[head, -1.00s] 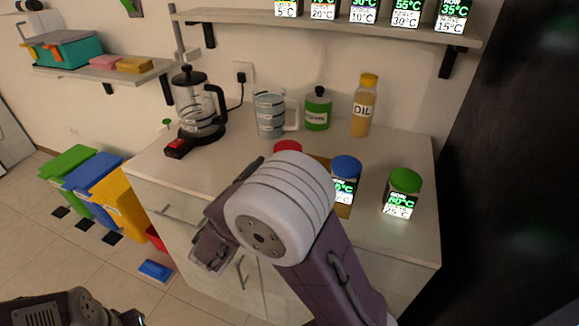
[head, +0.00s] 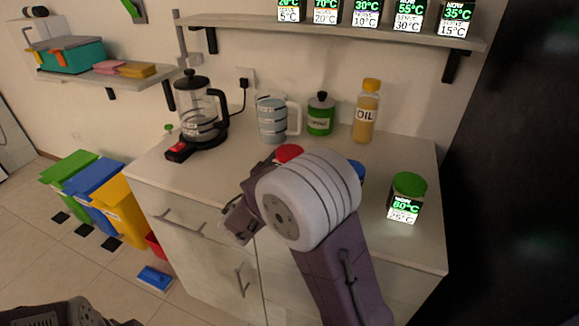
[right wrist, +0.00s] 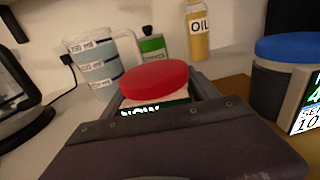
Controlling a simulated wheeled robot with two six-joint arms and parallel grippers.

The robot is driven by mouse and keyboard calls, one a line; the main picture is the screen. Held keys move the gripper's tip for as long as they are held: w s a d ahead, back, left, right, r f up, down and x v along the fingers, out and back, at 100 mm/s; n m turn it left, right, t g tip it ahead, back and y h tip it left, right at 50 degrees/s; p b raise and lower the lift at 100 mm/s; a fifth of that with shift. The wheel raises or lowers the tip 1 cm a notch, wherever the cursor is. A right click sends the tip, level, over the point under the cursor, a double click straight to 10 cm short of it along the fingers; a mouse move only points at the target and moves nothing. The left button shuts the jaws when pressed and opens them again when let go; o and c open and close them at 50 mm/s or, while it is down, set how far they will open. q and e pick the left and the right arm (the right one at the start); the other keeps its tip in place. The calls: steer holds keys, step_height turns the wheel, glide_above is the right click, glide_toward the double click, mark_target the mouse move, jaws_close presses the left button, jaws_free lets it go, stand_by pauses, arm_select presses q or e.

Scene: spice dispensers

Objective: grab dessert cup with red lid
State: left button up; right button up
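The dessert cup with the red lid (right wrist: 155,78) stands on the counter. In the right wrist view its lid and part of a lit display show between the fingers of my right gripper (right wrist: 161,88). The fingers are apart, one on each side of the cup, and I see no clear grip on it. In the head view the red lid (head: 288,153) shows just behind my right arm, which hides the cup's body and the fingers. Only part of my left arm shows at the bottom left of the head view; its fingers are out of frame.
A blue-lidded cup (right wrist: 285,75) stands close on the right, and a green-lidded cup (head: 407,197) farther right. Behind are a measuring jug (head: 272,119), a green jar (head: 320,116) and an oil bottle (head: 366,112). A coffee press (head: 203,110) stands at the left.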

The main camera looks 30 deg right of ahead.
mark_target(296, 146)
steer(key=c, duration=1)
steer(key=shift+c, duration=0.2)
steer(key=r+p, duration=0.1)
steer(key=r, duration=0.1)
steer(key=r+p, duration=0.1)
steer(key=r, duration=0.2)
steer(key=shift+s+d, duration=0.1)
steer(key=shift+d, duration=0.1)
steer(key=s+d+r+p, duration=0.2)
steer(key=s+d+r, duration=0.4)
steer(key=d, duration=0.3)
steer(key=shift+d, duration=0.2)
